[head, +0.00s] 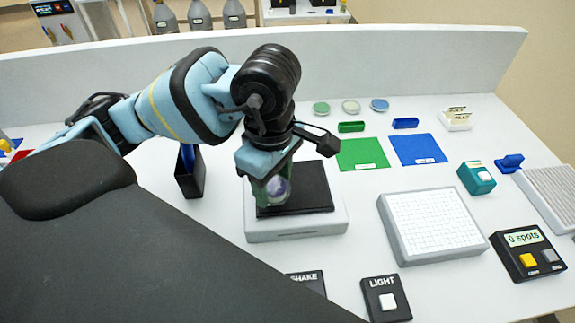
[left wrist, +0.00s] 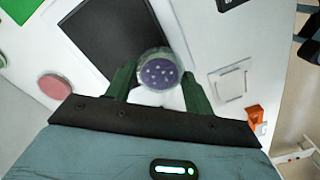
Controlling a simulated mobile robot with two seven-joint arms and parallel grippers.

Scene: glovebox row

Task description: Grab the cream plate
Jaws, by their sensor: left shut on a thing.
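The cream plate (head: 350,106) is a small round dish lying at the back of the bench, between a green dish (head: 321,108) and a blue dish (head: 379,104). My left gripper (left wrist: 158,76) is shut on a purple dish with pale spots (left wrist: 157,71), held between its green fingers. In the head view the purple dish (head: 277,188) is over the black pad of a grey device (head: 297,232); I cannot tell whether it touches the pad. The left gripper is in front of and left of the cream plate, apart from it. My right gripper is not in view.
Green (head: 362,154) and blue (head: 418,149) mats lie in front of the dish row. A white gridded box (head: 433,225), a spot counter (head: 528,252) and a LIGHT switch (head: 386,298) stand at the front right. A dark holder (head: 190,178) stands left of the gripper.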

